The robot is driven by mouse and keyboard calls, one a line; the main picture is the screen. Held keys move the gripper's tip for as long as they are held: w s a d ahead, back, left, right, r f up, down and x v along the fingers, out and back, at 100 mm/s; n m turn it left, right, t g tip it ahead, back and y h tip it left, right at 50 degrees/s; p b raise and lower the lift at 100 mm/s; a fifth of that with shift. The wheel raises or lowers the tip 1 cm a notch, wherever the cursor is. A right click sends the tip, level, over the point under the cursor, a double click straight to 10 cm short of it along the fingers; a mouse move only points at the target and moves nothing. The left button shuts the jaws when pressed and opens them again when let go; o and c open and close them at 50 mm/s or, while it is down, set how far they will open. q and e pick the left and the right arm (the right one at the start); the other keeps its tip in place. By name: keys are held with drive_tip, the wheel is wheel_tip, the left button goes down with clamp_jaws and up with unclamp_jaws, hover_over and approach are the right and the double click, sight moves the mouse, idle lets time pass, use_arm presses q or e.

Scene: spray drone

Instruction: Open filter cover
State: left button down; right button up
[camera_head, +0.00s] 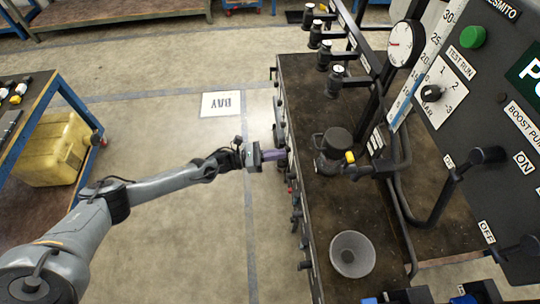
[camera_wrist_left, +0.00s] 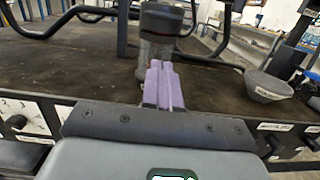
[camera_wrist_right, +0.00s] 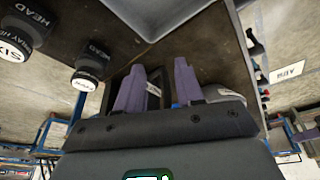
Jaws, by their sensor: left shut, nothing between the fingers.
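The filter unit (camera_head: 338,142) stands upright on the dark bench, a cylinder with a round black cover on top and a yellow part beside it. The cover looks closed. In the left wrist view the filter body (camera_wrist_left: 158,45) rises behind my fingers with the black cover (camera_wrist_left: 162,15) on it. My left gripper (camera_head: 279,155) is shut and empty at the bench's left edge, apart from the filter. Its purple fingers (camera_wrist_left: 162,85) are together. My right gripper (camera_wrist_right: 158,85) shows only in its wrist view, with its fingers apart; no held object is clear.
A grey bowl (camera_head: 352,254) sits at the bench's near end. Several capped nozzles (camera_head: 317,34) line the far end. A control panel (camera_head: 490,110) with levers stands at right. A blue-framed table (camera_head: 55,85) with a yellow container (camera_head: 55,150) is at left. Floor between is clear.

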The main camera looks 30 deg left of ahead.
use_arm(q)
drive_tip(key=w+d+r, duration=0.3)
drive_tip(key=w+d, duration=0.2)
drive_tip(key=d, duration=0.1)
drive_tip(key=shift+d+r+b, duration=0.25)
drive_tip(key=shift+r+b, duration=0.05)
drive_tip(key=shift+r, duration=0.1)
